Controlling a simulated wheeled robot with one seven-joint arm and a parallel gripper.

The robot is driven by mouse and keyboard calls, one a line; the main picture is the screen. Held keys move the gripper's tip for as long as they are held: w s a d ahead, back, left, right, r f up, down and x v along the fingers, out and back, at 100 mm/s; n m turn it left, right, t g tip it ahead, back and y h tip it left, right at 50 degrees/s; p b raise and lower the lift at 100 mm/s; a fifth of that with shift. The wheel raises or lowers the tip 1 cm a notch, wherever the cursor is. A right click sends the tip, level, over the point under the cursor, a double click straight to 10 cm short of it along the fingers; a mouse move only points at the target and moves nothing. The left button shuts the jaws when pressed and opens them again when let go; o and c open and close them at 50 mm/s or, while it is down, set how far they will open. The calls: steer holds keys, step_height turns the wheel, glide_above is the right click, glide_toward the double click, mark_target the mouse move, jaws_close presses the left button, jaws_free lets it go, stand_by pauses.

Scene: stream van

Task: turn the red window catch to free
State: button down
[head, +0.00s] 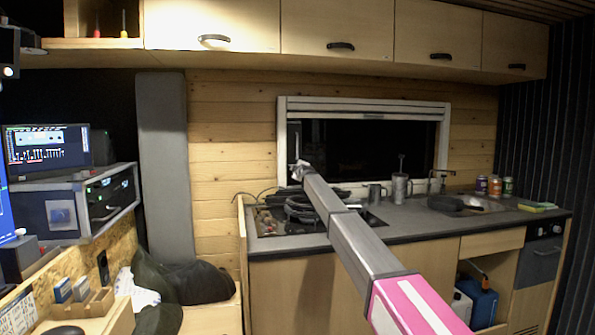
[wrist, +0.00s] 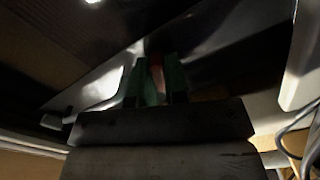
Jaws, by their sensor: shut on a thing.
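My arm reaches across the counter to the lower left of the white-framed window (head: 365,104). My gripper (head: 299,167) is small in the head view, close to the left side of the frame. In the wrist view my gripper (wrist: 157,82) has green fingers shut on a narrow red piece, the red window catch (wrist: 156,70). Only a thin strip of the catch shows between the fingers. The catch cannot be made out in the head view, and the dark picture does not show its angle clearly.
Below the window, a black pan rack and hob (head: 300,208) sit on the grey counter (head: 405,222). Metal mugs (head: 376,194), a sink with a pan and several cans (head: 495,186) stand to the right. Overhead cabinets (head: 335,28) run above.

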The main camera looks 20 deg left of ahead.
steer(key=shift+m, duration=0.6)
steer(key=c, duration=1.1)
jaws_free()
steer(key=shift+c, duration=0.2)
steer(key=shift+s, duration=0.1)
steer(key=v, duration=1)
steer(key=shift+s+d, duration=0.25)
steer(key=shift+d, duration=0.05)
steer(key=shift+f, duration=0.1)
